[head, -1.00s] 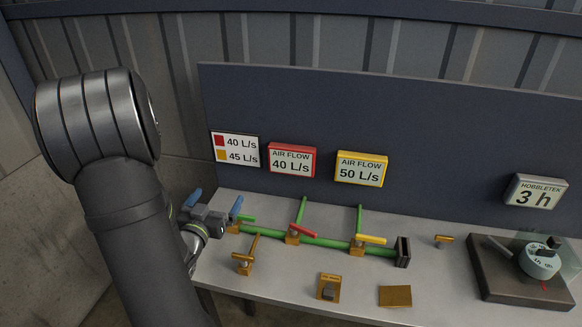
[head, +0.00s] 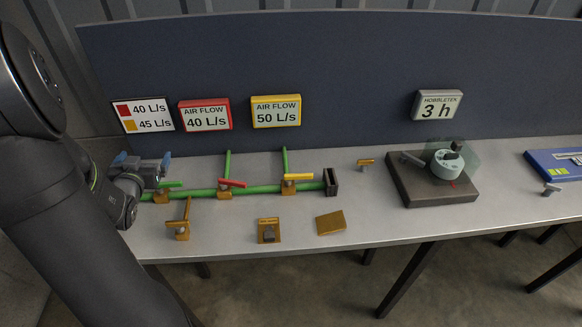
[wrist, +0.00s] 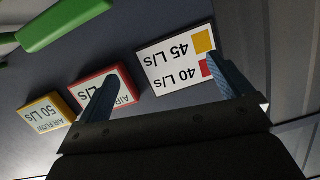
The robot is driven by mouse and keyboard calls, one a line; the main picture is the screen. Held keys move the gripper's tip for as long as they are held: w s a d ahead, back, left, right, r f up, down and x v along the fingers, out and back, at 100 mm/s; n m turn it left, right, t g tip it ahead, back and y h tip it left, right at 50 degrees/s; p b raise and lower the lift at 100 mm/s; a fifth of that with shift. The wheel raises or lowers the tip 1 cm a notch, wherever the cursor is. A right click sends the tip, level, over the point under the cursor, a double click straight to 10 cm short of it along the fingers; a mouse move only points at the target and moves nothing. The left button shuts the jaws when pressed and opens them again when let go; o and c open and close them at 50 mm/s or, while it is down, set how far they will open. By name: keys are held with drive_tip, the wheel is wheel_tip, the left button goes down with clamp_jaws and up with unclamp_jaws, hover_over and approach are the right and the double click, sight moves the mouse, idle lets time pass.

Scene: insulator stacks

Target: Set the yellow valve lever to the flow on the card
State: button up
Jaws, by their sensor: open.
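The yellow valve lever (head: 298,178) lies roughly level on its valve at the right of the green pipe (head: 262,189). The yellow-framed display (head: 276,112) reads AIR FLOW 50 L/s. The white card (head: 143,115) shows red 40 L/s and yellow 45 L/s; it also shows upside down in the wrist view (wrist: 176,58). My gripper (head: 142,161) is open and empty at the left end of the pipe, well left of the yellow lever. Its blue fingers show in the wrist view (wrist: 165,88), in front of the panel signs. The yellow lever is not seen there.
The red lever (head: 233,183) stands between my gripper and the yellow lever; its red display (head: 205,116) reads 40 L/s. Loose brown fittings (head: 268,230) lie along the front.

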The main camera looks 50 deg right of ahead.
drive_tip(key=s+d+r+g+y, duration=0.1)
drive_tip(key=d+r+y, duration=0.1)
drive_tip(key=d, duration=0.3)
drive_tip(key=s+d+r+g+y, duration=0.1)
drive_tip(key=d+r+y, duration=0.1)
drive_tip(key=d, duration=0.3)
drive_tip(key=s+d+r+g+y, duration=0.1)
drive_tip(key=d+r+g+y, duration=0.1)
drive_tip(key=d, duration=0.3)
wheel_tip(320, 180, up, 5)
drive_tip(key=g+y, duration=0.4)
drive_tip(key=g, duration=0.3)
hover_over(299, 175)
drive_tip(key=shift+n, duration=0.3)
wheel_tip(299, 175, down, 17)
drive_tip(key=shift+a+r, duration=0.1)
drive_tip(key=shift+r, duration=0.05)
